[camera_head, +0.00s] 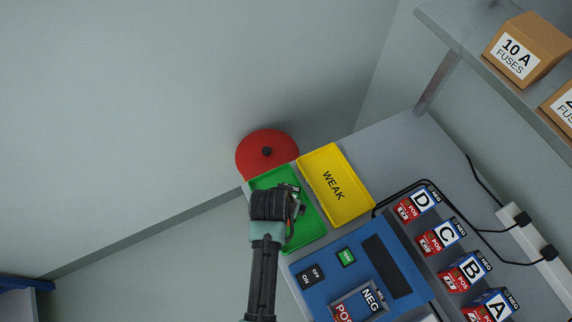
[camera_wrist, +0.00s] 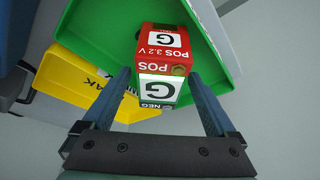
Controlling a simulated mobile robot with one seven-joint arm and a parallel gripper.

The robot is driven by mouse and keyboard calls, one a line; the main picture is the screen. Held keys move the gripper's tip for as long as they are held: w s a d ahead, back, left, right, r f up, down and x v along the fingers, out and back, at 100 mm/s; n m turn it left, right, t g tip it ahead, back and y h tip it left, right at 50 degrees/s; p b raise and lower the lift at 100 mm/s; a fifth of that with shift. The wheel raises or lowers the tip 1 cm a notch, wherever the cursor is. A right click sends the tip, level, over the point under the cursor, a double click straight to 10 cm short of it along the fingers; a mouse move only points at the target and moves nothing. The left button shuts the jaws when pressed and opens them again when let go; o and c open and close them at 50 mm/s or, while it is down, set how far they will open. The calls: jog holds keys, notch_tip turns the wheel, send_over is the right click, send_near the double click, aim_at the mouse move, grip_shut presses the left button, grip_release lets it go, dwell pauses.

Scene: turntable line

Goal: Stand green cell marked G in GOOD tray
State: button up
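The cell marked G (camera_wrist: 162,65), with red and white labelled faces and a dark NEG band, shows in the wrist view at the green tray (camera_wrist: 95,25). I cannot tell whether it rests on the tray floor. My gripper (camera_wrist: 157,73) has its fingers spread on either side of the cell, with a visible gap at the left finger. In the head view my gripper (camera_head: 292,194) is over the green tray (camera_head: 308,231), largely hiding the cell. No GOOD lettering shows on the tray.
The yellow WEAK tray (camera_head: 347,203) sits beside the green tray. A red disc (camera_head: 254,163) is at its far end. A blue tester (camera_head: 318,258) is nearer, with several lettered cells, including cell D (camera_head: 421,201), at its right. A shelf (camera_head: 462,31) holds fuse boxes.

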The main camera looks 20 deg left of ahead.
jog(key=v, duration=1.2)
jog(key=shift+r+p, duration=0.2)
jog(key=shift+p, duration=0.2)
jog(key=w+d+r+t+y, duration=0.1)
jog(key=w+r+t, duration=0.35)
jog(key=r, duration=0.55)
jog(key=w+d+r+t, duration=0.1)
jog(key=w+r+t, duration=0.2)
jog(key=w+r, duration=0.55)
jog(key=w+d+r+t+y, duration=0.1)
jog(key=w+r+t, duration=0.2)
jog(key=r, duration=1)
jog(key=s+d+r+t+h, duration=0.1)
jog(key=s+d+r+t, duration=0.2)
jog(key=r, duration=0.7)
jog(key=s+d+r+m+t, duration=0.1)
jog(key=s+d+r+t, duration=0.2)
jog(key=r, duration=0.8)
jog(key=s+d+r+t+h, duration=0.1)
jog(key=s+d+r+t, duration=0.2)
jog(key=r, duration=0.8)
jog(key=s+t, duration=0.2)
jog(key=t, duration=0.1)
jog(key=shift+r+h, duration=0.25)
jog(key=shift+h, duration=0.05)
jog(key=shift+s, duration=0.1)
